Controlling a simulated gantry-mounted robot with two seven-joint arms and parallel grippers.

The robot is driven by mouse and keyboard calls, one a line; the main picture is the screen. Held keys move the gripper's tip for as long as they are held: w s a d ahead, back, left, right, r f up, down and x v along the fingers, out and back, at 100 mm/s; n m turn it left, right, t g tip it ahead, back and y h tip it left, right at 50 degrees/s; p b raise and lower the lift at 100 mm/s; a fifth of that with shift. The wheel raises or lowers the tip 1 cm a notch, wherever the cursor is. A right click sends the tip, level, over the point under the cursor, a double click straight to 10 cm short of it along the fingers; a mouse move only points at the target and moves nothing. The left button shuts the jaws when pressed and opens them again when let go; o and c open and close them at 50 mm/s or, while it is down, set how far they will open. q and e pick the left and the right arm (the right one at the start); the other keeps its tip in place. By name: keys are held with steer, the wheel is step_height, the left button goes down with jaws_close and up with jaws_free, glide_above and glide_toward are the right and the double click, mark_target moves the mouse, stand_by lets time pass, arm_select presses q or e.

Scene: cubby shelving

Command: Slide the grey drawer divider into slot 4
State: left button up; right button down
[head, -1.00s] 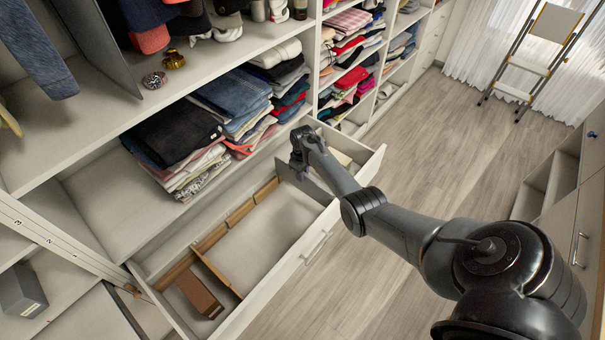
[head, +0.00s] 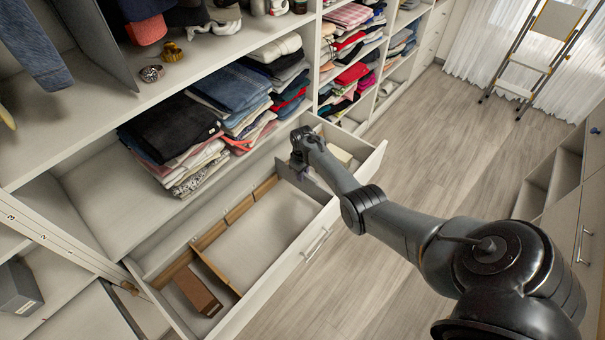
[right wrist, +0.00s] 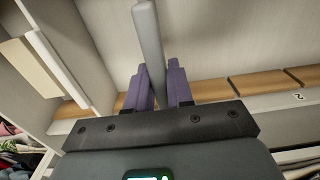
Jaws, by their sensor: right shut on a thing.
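My right gripper (head: 299,160) is over the back right part of the open drawer (head: 265,215). In the right wrist view its purple fingers (right wrist: 163,88) are shut on the grey drawer divider (right wrist: 148,45), a thin plate seen nearly edge-on. In the head view part of the divider (head: 316,186) shows below the gripper, inside the drawer and running toward its front. The wooden slotted strip (head: 238,210) lies along the drawer's back; it also shows in the right wrist view (right wrist: 250,86). Whether the divider's end sits in a slot is hidden. My left gripper is not in view.
A wooden divider (head: 216,273) crosses the drawer's left part, with a brown box (head: 195,290) beside it. A pale box (head: 340,155) lies at the drawer's right end. Folded clothes (head: 172,130) are stacked on the shelf behind. The drawer's middle is clear.

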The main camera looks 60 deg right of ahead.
mark_target(303, 191)
steer(key=shift+f+b, duration=0.65)
steer(key=shift+f, duration=0.25)
steer(key=shift+f+b, duration=0.75)
steer(key=shift+f, duration=0.2)
steer(key=shift+f+b, duration=0.8)
steer(key=shift+f, duration=0.1)
steer(key=c, duration=0.9)
jaws_free()
step_height(303, 191, up, 10)
steer(key=p, duration=0.4)
steer(key=shift+f+p, duration=0.2)
steer(key=shift+p, duration=0.2)
steer(key=shift+r, duration=0.65)
steer(key=shift+s+f, duration=0.1)
